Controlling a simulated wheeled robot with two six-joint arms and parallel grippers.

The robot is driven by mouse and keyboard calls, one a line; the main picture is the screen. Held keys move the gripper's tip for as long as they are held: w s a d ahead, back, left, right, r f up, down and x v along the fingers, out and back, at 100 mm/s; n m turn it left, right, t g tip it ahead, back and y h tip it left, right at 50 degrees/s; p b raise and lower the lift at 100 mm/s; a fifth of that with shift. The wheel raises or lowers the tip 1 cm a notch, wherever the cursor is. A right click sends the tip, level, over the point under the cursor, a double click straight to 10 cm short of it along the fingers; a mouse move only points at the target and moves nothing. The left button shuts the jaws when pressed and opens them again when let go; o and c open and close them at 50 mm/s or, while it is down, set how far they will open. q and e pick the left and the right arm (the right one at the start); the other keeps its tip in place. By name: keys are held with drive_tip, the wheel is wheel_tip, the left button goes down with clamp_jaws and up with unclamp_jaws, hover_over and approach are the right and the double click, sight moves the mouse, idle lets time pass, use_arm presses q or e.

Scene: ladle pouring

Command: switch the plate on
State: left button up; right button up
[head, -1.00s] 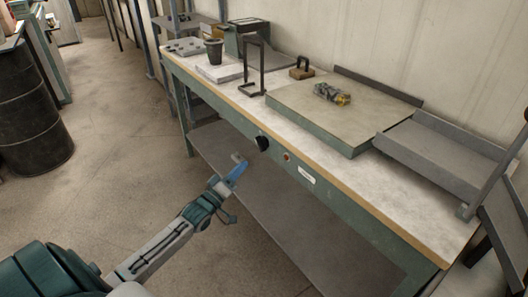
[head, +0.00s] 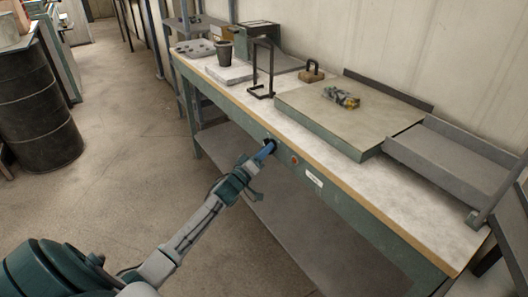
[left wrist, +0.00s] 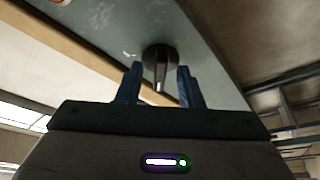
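The black knob (left wrist: 160,62) is on the green front panel of the workbench; in the left wrist view it sits between and just beyond my two blue fingertips. My left gripper (left wrist: 159,82) is open around the line of the knob, with a gap to each side. In the head view my left gripper (head: 265,150) is at the panel and mostly covers the knob (head: 269,144). The plate (head: 335,115) is a flat grey-green slab on the bench, with a small metal and yellow part (head: 341,97) on it. My right gripper is not in view.
A small red-orange light or button (head: 294,160) and a white label (head: 314,180) are right of the knob. A black frame stand (head: 261,70), a dark cup (head: 223,53) and a grey tray (head: 450,155) stand on the bench. A black barrel (head: 38,110) stands at left.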

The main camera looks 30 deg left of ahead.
use_arm(q)
clamp_jaws()
drive_tip(key=shift+m, duration=0.3)
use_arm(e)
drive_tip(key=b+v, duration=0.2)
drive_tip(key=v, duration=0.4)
use_arm(q)
drive_tip(key=shift+w+a+m+g+h+b, duration=0.15)
drive_tip(key=shift+m+g+h+b, duration=0.55)
drive_tip(key=shift+m+h, duration=2.25)
drive_tip(key=shift+a+m+g+h+b, duration=0.25)
drive_tip(key=shift+m+g+h+b, duration=0.4)
drive_tip(key=shift+m, duration=4.55)
drive_tip(key=shift+w+a+m+g+h+b, duration=0.15)
drive_tip(key=shift+m+g+h+b, duration=0.5)
drive_tip(key=shift+m+h, duration=2.3)
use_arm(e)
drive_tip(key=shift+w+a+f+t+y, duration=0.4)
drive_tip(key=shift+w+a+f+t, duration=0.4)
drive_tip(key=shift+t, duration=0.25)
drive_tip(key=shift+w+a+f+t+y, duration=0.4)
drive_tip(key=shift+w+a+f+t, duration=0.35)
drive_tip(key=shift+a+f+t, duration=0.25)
use_arm(q)
drive_tip(key=m+y, duration=0.2)
drive_tip(key=shift+m+g, duration=0.3)
drive_tip(key=shift+m, duration=0.1)
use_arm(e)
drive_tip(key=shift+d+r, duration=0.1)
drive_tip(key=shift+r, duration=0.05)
